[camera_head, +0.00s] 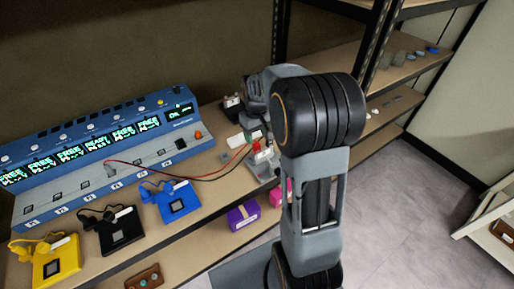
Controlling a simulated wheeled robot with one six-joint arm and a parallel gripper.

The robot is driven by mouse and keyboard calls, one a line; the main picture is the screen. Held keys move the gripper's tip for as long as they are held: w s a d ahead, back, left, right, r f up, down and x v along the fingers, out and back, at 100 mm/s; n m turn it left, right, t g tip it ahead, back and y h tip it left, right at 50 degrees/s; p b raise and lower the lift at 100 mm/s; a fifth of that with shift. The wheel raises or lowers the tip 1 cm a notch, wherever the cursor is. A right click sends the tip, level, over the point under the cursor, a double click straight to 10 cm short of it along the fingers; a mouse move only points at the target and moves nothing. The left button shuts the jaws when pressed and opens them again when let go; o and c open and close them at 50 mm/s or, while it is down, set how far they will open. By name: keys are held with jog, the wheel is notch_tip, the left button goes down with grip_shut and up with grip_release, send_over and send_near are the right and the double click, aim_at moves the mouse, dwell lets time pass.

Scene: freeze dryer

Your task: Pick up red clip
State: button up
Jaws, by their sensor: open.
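A small red clip (257,147) is at the right end of the bench, just left of my upright arm. It lies by a pale grey piece, and the end of a red lead runs close to it. My gripper (254,122) is beyond my arm, low over the bench close to the clip. It is open, but its fingertips are small and partly hidden by my arm. I cannot tell whether they touch the clip.
A blue freeze dryer unit (95,150) with lit displays fills the bench's left. Yellow (57,262), black (121,236) and blue (178,207) modules stand along the front edge. A purple box (243,216) is on the shelf below. Metal shelving stands behind; grey floor is free at right.

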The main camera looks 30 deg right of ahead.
aim_at(256, 144)
jog(key=shift+f, duration=3)
jog(key=c, duration=1)
jog(key=shift+r, duration=0.15)
jog(key=shift+r, duration=0.6)
jog(key=s+a+r, duration=0.1)
jog(key=s+r, duration=0.2)
jog(key=s, duration=0.1)
jog(key=s+a+r, duration=0.2)
jog(key=s+r, duration=0.2)
jog(key=s+a+r, duration=0.2)
jog(key=s+r, duration=0.2)
jog(key=s, duration=0.1)
jog(key=shift+a+r, duration=0.25)
